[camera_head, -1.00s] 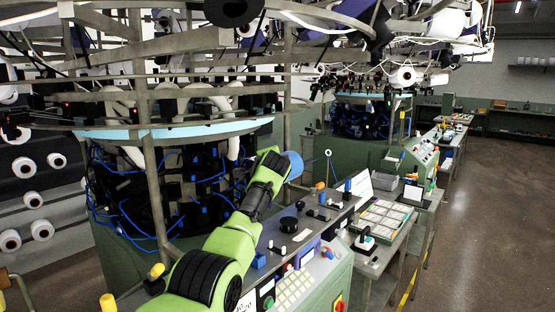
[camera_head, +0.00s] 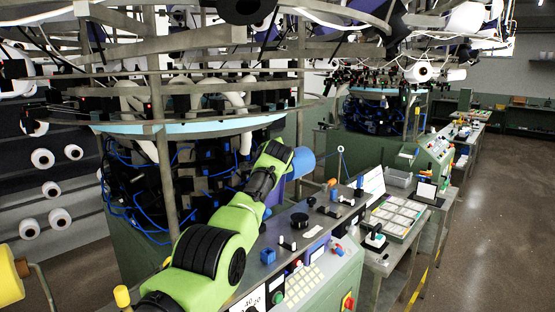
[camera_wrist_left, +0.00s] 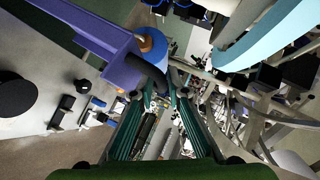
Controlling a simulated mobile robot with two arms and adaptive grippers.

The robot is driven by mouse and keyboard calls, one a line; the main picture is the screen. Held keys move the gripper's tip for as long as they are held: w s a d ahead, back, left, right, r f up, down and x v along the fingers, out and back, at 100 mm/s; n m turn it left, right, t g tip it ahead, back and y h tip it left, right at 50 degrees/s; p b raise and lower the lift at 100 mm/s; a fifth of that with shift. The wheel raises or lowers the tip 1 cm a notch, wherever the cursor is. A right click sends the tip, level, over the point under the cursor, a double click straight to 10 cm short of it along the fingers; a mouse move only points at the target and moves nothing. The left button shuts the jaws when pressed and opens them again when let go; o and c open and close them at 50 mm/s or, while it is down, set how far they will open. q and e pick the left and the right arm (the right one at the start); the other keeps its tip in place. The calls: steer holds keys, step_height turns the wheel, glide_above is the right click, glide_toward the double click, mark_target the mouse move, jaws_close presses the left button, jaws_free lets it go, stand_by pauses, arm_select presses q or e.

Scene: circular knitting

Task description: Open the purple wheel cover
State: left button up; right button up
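The purple wheel cover (camera_wrist_left: 105,45) fills the upper left of the left wrist view, with an orange knob and a black round handle-like part at its near end. In the head view a purple sliver (camera_head: 291,188) shows beside my arm's end, and the rest is hidden. My left gripper (camera_wrist_left: 168,88) has its two dark green fingers apart, with their tips at the black part. Whether they touch it cannot be told. In the head view my green left arm reaches from the lower left to the machine, and its gripper is hidden. My right gripper is not in view.
A control panel (camera_head: 292,268) with buttons and knobs lies right of my arm. The circular knitting machine's pale blue ring (camera_head: 190,124) and grey posts stand close behind it. Another machine stands farther back. The floor (camera_head: 490,210) at right is clear.

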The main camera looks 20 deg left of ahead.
arm_select(q)
steer(key=shift+d, duration=0.1)
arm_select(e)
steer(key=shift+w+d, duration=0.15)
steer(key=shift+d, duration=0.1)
arm_select(q)
steer(key=shift+v, duration=0.8)
steer(key=v, duration=1)
steer(key=shift+s, duration=0.15)
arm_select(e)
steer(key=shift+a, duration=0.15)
